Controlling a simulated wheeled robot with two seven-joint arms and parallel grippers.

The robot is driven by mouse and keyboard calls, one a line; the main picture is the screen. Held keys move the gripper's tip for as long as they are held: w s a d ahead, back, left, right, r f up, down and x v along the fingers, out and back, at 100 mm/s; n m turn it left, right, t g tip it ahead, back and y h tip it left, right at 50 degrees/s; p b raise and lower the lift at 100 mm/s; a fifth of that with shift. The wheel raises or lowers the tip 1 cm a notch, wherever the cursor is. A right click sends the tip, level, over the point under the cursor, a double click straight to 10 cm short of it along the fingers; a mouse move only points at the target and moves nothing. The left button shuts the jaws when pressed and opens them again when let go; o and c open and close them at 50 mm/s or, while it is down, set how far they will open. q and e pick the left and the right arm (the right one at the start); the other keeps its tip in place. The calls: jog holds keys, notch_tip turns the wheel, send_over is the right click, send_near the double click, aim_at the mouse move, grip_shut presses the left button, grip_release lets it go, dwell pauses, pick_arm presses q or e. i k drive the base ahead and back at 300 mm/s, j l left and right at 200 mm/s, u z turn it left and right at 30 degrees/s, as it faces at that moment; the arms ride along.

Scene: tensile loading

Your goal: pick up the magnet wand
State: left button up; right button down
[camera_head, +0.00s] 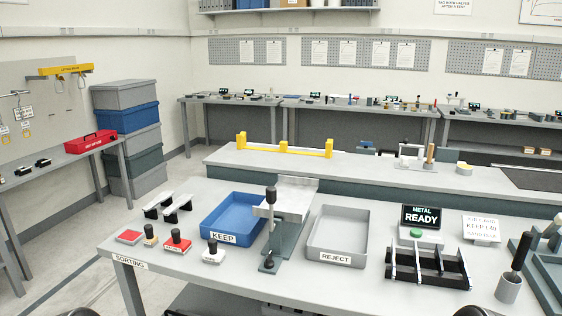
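A black-handled wand (521,251) stands tilted in a small grey cup (508,290) near the right end of the sorting table. It looks like the magnet wand; its lower end is hidden inside the cup. Neither of my grippers shows. Only small dark rounded parts, likely of my own arms, show at the bottom edge, well apart from the cup.
The sorting table (185,262) holds a blue KEEP tray (222,237), a grey REJECT tray (335,258), a black rack (430,285) left of the cup, and a METAL READY display (421,217). Grey-green trays (540,285) stand close right of the cup.

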aim_at(527, 237)
jog(key=z, duration=1.45)
